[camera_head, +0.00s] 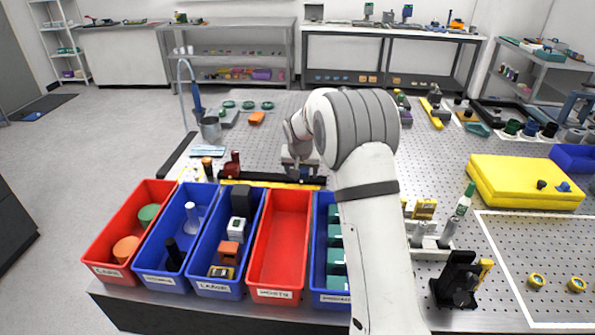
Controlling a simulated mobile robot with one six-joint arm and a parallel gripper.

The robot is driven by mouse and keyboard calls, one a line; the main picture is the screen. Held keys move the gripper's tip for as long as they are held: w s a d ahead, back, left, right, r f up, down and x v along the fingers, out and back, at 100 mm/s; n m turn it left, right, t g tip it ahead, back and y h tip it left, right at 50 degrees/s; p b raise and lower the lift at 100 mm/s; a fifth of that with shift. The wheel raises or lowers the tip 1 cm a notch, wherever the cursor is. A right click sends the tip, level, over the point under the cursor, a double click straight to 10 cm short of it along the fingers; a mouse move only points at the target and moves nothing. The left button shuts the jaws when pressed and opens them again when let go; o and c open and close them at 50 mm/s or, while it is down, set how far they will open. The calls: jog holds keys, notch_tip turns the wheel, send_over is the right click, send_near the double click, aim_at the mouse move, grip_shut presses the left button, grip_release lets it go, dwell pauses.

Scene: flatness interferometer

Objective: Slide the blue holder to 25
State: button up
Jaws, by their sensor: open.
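My gripper (301,176) points down at the right part of a black rail (262,177) behind the bins. It is small in the picture, and its jaws are partly hidden by my own wrist. A yellow strip (270,184) runs along the front of the rail, but its marks are too small to read. A dark red holder (232,166) stands at the rail's left part, left of my gripper. I cannot make out a blue holder on the rail; my gripper and arm cover part of that area.
Red and blue bins (284,240) line the table's front edge, just before the rail. A metal cup (211,131) and an orange block (256,118) stand behind it. A yellow foam block (523,178) lies at right.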

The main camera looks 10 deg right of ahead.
jog(key=shift+r, duration=0.1)
jog(key=b+v, duration=0.1)
jog(key=v, duration=0.6)
jog(key=shift+s+r, duration=0.2)
jog(key=shift+r, duration=0.05)
jog(key=s+d+r+n, duration=0.1)
jog(key=s+r, duration=0.2)
jog(key=s, duration=0.7)
jog(key=s+d+r, duration=0.2)
jog(key=s+r, duration=0.2)
jog(key=s, duration=0.6)
jog(key=shift+n+g+y, duration=0.5)
jog(key=shift+n+g, duration=0.3)
jog(key=shift+n, duration=0.1)
jog(key=s+f, duration=0.1)
jog(key=s, duration=0.6)
jog(key=s+f, duration=0.1)
jog(key=s, duration=0.5)
jog(key=s+f, duration=0.1)
jog(key=s, duration=0.6)
jog(key=shift+s+d+f, duration=0.1)
jog(key=shift+s+f, duration=0.2)
jog(key=shift+s, duration=0.05)
